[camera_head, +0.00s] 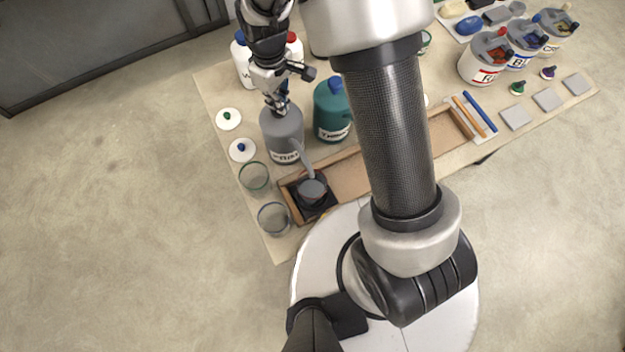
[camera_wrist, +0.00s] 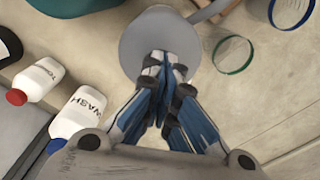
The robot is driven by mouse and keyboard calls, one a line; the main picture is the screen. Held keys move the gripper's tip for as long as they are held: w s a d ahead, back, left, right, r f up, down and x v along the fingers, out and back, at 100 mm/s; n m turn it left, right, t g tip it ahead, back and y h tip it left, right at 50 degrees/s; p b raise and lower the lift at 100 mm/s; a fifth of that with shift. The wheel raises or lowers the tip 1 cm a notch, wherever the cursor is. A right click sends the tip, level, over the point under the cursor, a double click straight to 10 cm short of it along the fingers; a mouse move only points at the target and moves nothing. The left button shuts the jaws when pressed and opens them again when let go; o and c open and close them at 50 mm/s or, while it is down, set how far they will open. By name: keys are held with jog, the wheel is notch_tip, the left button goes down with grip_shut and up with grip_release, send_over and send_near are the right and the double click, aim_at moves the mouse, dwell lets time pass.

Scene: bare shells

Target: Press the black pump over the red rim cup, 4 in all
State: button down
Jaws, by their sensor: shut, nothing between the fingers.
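A grey bottle (camera_head: 282,135) with a partly readable label stands at the tray's left end; its grey spout (camera_head: 305,158) reaches over a small cup (camera_head: 312,190). The cup sits on a black square pad (camera_head: 325,208) and has grey inside; its rim colour is unclear. My gripper (camera_head: 278,106) is shut, fingers pointing down at the top of the grey bottle. In the wrist view the shut fingertips (camera_wrist: 165,62) cover the middle of the bottle's grey top (camera_wrist: 140,45); contact cannot be told. I see no clearly black pump head; the fingers hide part of the top.
A teal bottle (camera_head: 332,112) stands right of the grey one. A green-rimmed clear cup (camera_head: 254,178) and a blue-rimmed one (camera_head: 273,218) stand to the left. White bottles (camera_wrist: 78,112) are behind. Labelled tubs (camera_head: 485,58) are at the far right. My arm covers part of the wooden tray (camera_head: 350,178).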

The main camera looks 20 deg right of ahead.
jog(key=shift+s, duration=0.1)
jog(key=shift+r+p, duration=1.35)
jog(key=shift+r, duration=0.4)
jog(key=shift+f, duration=0.25)
jog(key=shift+f+b, duration=1.25)
jog(key=shift+f, duration=0.3)
jog(key=shift+r, duration=0.1)
jog(key=shift+r+p, duration=1.3)
jog(key=shift+r, duration=0.35)
notch_tip(320, 180, up, 6)
jog(key=p, duration=0.4)
